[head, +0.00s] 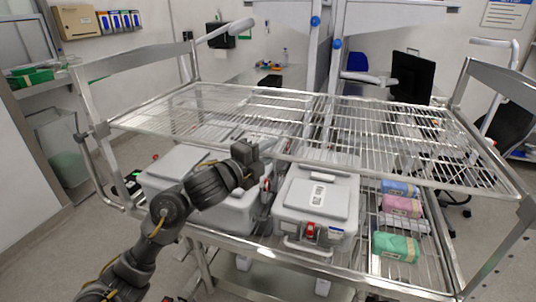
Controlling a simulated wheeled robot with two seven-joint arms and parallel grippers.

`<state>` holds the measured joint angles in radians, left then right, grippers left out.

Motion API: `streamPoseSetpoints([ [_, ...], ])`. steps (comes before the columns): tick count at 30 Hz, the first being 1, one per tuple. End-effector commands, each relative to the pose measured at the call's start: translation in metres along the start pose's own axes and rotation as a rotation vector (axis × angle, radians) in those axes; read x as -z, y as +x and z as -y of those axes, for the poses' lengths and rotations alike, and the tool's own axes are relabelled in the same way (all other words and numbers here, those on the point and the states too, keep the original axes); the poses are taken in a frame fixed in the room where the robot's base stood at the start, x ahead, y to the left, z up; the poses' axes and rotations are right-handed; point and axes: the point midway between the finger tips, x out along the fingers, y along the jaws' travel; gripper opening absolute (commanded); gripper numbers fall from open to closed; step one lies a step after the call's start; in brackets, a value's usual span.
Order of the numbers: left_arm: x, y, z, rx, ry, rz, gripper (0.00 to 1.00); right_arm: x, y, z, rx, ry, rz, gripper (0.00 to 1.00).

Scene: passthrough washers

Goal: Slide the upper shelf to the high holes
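The upper shelf (400,135) is a silver wire rack spanning the metal cart in the head view. It lies between the left end frame (88,110) and the right end frame (500,85), above the lower load. My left arm reaches up from the bottom left. The holes are too small to make out. My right gripper is not in view.
Below the shelf stand two grey lidded bins, one at left (185,160) and one at centre (316,205). Blue, pink and green packs (395,247) lie on the lower wire rack at right. A monitor (412,76) stands behind. Open floor shows at the left.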

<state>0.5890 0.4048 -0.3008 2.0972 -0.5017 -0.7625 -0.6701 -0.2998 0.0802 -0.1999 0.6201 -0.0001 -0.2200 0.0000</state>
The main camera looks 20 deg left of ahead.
Motion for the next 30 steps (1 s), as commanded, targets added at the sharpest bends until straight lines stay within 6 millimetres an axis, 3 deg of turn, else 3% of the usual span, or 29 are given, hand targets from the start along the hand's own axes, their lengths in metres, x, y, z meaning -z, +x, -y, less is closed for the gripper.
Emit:
streamPoseSetpoints([
  [9, 0.001, 0.000, -0.003, -0.006, 0.000, -0.001, 0.36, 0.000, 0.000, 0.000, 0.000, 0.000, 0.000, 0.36],
  [13, 0.000, -0.009, -0.004, -0.006, 0.002, -0.001, 0.36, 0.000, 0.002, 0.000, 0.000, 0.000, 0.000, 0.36],
  [24, 0.000, -0.079, -0.003, -0.006, 0.007, 0.000, 0.36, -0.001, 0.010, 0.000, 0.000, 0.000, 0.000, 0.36],
  [30, 0.000, -0.103, -0.002, -0.005, 0.003, 0.000, 0.36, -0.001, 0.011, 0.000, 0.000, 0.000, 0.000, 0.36],
])
